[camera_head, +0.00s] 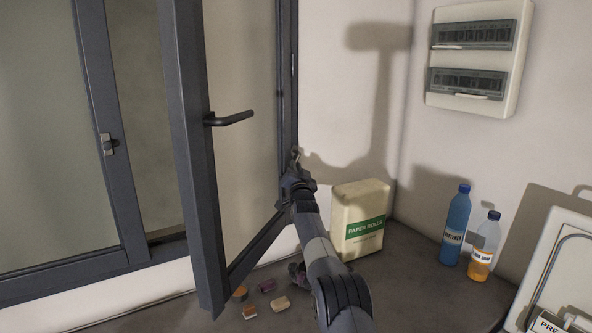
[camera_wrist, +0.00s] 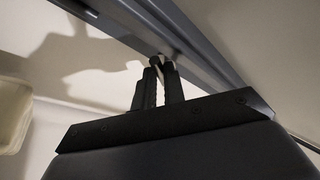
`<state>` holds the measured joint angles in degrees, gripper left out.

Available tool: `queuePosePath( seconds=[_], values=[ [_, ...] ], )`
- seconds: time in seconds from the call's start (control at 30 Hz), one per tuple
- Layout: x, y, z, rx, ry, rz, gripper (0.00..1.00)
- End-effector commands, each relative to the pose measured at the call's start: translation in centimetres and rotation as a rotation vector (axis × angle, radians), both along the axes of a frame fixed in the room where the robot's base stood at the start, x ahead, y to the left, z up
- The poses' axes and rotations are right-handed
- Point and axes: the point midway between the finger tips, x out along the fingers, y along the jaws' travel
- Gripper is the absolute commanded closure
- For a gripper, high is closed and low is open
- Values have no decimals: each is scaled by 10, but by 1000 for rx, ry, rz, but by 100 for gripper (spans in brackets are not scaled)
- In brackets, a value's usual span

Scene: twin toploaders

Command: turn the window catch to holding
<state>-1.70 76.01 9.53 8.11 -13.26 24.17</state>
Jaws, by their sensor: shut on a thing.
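The window catch (camera_head: 296,153) is a small piece on the dark grey frame, at the hinge side of the open window. My gripper (camera_head: 294,168) reaches up to it from below, and its fingers mostly cover it. The fingers are shut on the catch. How far it is turned is hidden. The window sash (camera_head: 192,160) stands open, with a black handle (camera_head: 229,118).
A paper rolls pack (camera_head: 358,220) stands right of my arm. A blue bottle (camera_head: 456,225) and an orange-and-clear bottle (camera_head: 484,248) stand farther right. Several small blocks (camera_head: 267,286) lie below the sash. A breaker box (camera_head: 478,55) hangs on the wall.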

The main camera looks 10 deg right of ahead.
Motion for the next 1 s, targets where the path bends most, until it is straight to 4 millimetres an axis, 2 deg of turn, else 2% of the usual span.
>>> queuePosePath(
  seconds=[0.13, 0.57, 1.0],
  values=[
    [0, -1, 1, -1, -1, -1, 80],
    [-5, 0, -4, -2, -1, -1, 80],
    [-38, 0, -14, -2, -1, 0, 80]
  ],
)
